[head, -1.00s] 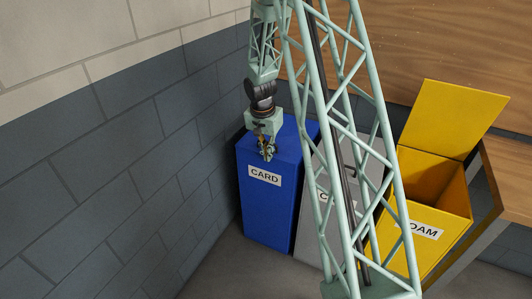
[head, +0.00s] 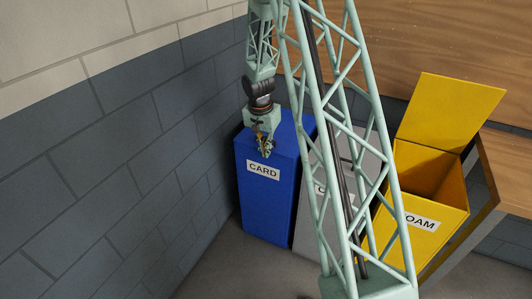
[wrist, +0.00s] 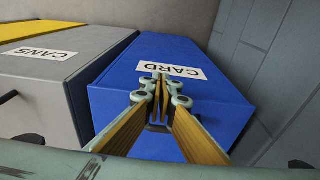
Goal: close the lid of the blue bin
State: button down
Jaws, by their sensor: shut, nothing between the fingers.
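The blue bin (head: 262,205) with a CARD label stands against the dark block wall. Its top (head: 290,135) looks flat and covered, with the lid down. My gripper (head: 266,150) is shut and empty, at the upper front edge of the blue bin in the head view. In the wrist view, my fingertips (wrist: 160,82) overlap the lower part of the CARD label on the blue bin (wrist: 205,105). I cannot tell whether they touch the bin. Part of the blue top is hidden behind my arm.
A grey CANS bin (wrist: 40,80) stands beside the blue one. Further right, a yellow FOAM bin (head: 410,240) has its lid (head: 450,110) raised. A wooden-topped bench (head: 508,170) stands at the right edge. The block wall (head: 150,170) is close on the left.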

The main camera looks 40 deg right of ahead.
jog(key=s+a+r+p, duration=0.2)
jog(key=s+a+r, duration=0.2)
jog(key=a+r, duration=0.2)
jog(key=shift+s+a, duration=0.4)
jog(key=shift+a, duration=0.85)
jog(key=s+a+r+n, duration=0.2)
jog(key=s+a+r, duration=0.25)
jog(key=r, duration=0.45)
jog(key=s+a+r+n+t, duration=0.1)
jog(key=s+a+r+n, duration=0.15)
jog(key=s+r, duration=0.45)
jog(key=s+a+r+n, duration=0.1)
jog(key=s+a+r, duration=0.25)
jog(key=r, duration=0.75)
jog(key=s+a+r+n, duration=0.2)
jog(key=s+a+r, duration=0.1)
jog(key=s, duration=0.5)
jog(key=s+a+r+n+t+y, duration=0.1)
jog(key=s+a+r+n, duration=0.1)
jog(key=s, duration=0.7)
jog(key=s+a+r+n+t, duration=0.1)
jog(key=s+a+r+n, duration=0.1)
jog(key=s+a+r, duration=0.3)
jog(key=s+a, duration=0.1)
jog(key=s, duration=0.2)
jog(key=shift+s+y, duration=0.3)
jog(key=shift+y, duration=0.1)
